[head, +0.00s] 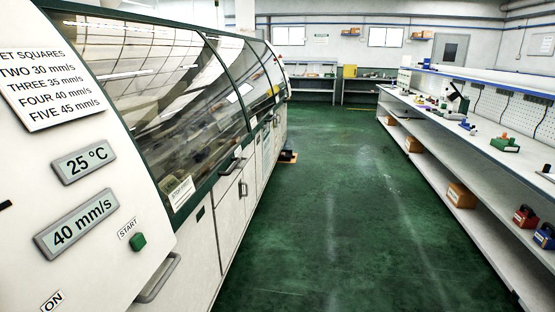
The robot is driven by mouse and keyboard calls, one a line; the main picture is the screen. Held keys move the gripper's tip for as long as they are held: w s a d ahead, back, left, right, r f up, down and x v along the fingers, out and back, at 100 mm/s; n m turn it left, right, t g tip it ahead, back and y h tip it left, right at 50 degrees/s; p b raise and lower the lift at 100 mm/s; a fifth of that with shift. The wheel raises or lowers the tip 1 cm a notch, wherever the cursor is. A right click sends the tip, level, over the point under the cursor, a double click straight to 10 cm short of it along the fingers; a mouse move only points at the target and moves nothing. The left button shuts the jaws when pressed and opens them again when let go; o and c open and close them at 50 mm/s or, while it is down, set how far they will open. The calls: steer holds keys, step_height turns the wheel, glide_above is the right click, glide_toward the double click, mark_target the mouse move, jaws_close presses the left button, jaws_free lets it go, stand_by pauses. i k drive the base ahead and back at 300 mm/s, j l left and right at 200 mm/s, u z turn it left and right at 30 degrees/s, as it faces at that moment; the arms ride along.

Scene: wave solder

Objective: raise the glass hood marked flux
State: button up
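A long white machine runs along the left side, with curved glass hoods in dark green frames. The nearest glass hood (165,85) is large, reflects the ceiling lights and looks lowered. A second glass hood (240,70) sits farther along and also looks down. A small white label (181,192) is at the near hood's lower edge; its print is too small to read. I cannot tell which hood is marked flux. My gripper is not in view.
The machine's near panel has a 25 °C display (84,161), a 40 mm/s display (77,222) and a green START button (138,242). Clear green floor (330,200) lies between the machine and the white bench (470,135) on the right. A small item (288,157) lies beside the machine.

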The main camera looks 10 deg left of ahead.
mark_target(187, 53)
steer(key=i, duration=0.95)
steer(key=i+l+u, duration=0.1)
steer(key=i, duration=0.85)
steer(key=i+l+u, duration=0.2)
steer(key=i+u, duration=0.25)
steer(key=i+l+u, duration=0.4)
steer(key=i, duration=0.25)
steer(key=i+l+u, duration=0.45)
steer(key=i+l, duration=0.05)
steer(key=l, duration=0.05)
